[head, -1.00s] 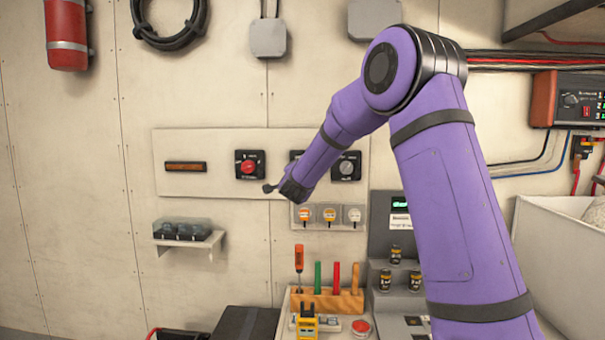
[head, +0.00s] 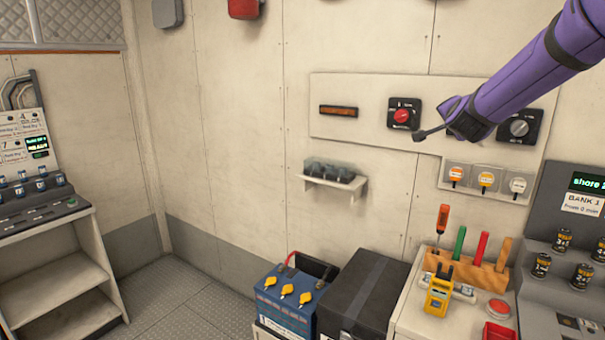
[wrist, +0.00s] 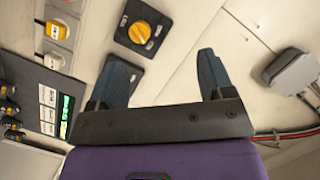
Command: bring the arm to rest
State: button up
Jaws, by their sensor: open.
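My arm reaches in from the upper right in the head view, purple with a dark end. My gripper (head: 428,133) is in front of the wall's switch panel, just below and right of the red rotary switch (head: 402,116). In the wrist view my gripper (wrist: 163,68) shows two dark fingers spread wide apart with nothing between them. A yellow knob (wrist: 140,31) on a black plate is beyond the fingers there. The left finger partly covers another black plate. I cannot tell how far the fingertips are from the wall.
A grey-knobbed switch (head: 519,128) sits right of the gripper. Below are a small shelf (head: 335,186), a tool block (head: 466,270), a yellow tester (head: 439,292), a blue battery (head: 288,303) and a black box (head: 362,295). A rack (head: 50,240) stands left. Floor (head: 180,300) between is clear.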

jog(key=s+a+n+g+y, duration=0.25)
jog(key=s+a+n, duration=0.2)
jog(key=s, duration=0.55)
jog(key=s+a+n+g+y, duration=0.25)
jog(key=s+a+n, duration=0.2)
jog(key=s, duration=0.55)
jog(key=s+f+n+g, duration=0.2)
jog(key=s+f, duration=0.1)
jog(key=s, duration=0.9)
jog(key=s+f+n+g, duration=0.3)
jog(key=s+f, duration=0.1)
jog(key=s, duration=0.8)
jog(key=shift+a, duration=0.25)
jog(key=shift+f, duration=0.1)
